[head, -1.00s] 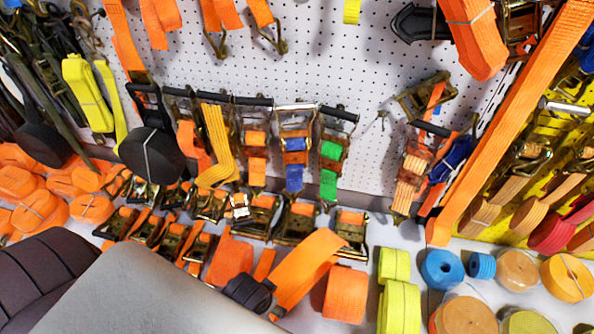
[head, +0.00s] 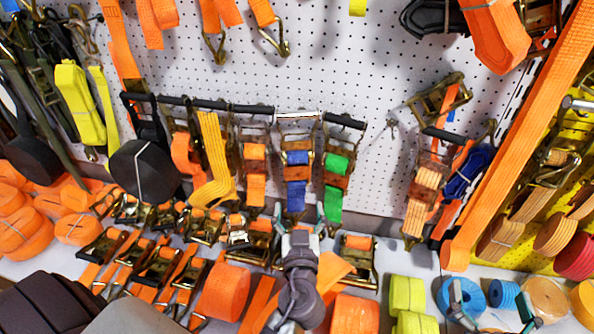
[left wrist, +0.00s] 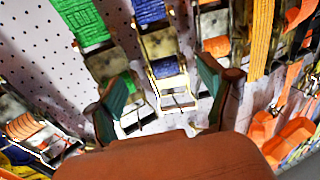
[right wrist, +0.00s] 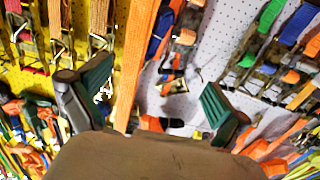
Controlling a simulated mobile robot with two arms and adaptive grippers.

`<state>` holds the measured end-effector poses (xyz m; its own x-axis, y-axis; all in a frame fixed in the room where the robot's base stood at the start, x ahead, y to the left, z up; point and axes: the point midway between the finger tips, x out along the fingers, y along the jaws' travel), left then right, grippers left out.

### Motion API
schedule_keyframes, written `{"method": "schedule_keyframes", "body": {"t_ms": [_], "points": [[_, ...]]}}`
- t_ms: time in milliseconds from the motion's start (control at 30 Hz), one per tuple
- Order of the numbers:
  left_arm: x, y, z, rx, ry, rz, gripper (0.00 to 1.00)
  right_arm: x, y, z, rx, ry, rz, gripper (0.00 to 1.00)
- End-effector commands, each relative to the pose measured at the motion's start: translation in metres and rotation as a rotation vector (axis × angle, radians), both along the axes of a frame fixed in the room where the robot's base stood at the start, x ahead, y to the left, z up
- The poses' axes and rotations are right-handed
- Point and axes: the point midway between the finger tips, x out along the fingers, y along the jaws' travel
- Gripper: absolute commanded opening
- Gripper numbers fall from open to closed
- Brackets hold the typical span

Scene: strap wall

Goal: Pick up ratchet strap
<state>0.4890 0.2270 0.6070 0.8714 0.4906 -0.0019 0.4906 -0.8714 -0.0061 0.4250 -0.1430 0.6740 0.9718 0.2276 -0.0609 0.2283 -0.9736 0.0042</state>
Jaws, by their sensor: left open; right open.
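Several ratchet straps hang on the white pegboard, including one with blue webbing (head: 296,190), one with green webbing (head: 334,185) and one with orange webbing (head: 254,170). My left gripper (head: 298,220) is open and empty, in front of and just below the blue strap in the head view. In the left wrist view the blue strap (left wrist: 168,67) shows beyond and between the open fingers (left wrist: 160,95), with the green strap (left wrist: 85,25) to its left. My right gripper (head: 492,300) is open and empty at the lower right. It also shows open in the right wrist view (right wrist: 158,98).
More ratchet straps (head: 160,262) and orange rolls (head: 225,292) crowd the shelf below. Yellow-green (head: 407,295) and blue rolls (head: 468,295) lie near my right gripper. A long orange strap (head: 520,120) runs diagonally at right. Bare pegboard (head: 375,90) lies between the strap groups.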

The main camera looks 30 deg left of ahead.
Motion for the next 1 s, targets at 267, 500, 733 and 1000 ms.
{"method": "schedule_keyframes", "body": {"t_ms": [267,500,733,1000], "points": [[0.044,0.025,0.003,0.006,-0.005,0.001,0.81,-0.005,-0.004,-0.019,-0.029,0.116,-0.007,1.0],[0.071,0.04,0.001,0.004,-0.003,0.0,0.81,-0.007,-0.006,-0.029,-0.042,0.167,-0.011,1.0],[0.09,0.051,0.001,0.005,-0.003,0.001,0.81,-0.009,-0.007,-0.033,-0.048,0.192,-0.013,1.0],[0.117,0.066,-0.001,0.003,-0.002,0.001,0.81,-0.01,-0.008,-0.035,-0.051,0.205,-0.014,1.0]]}}
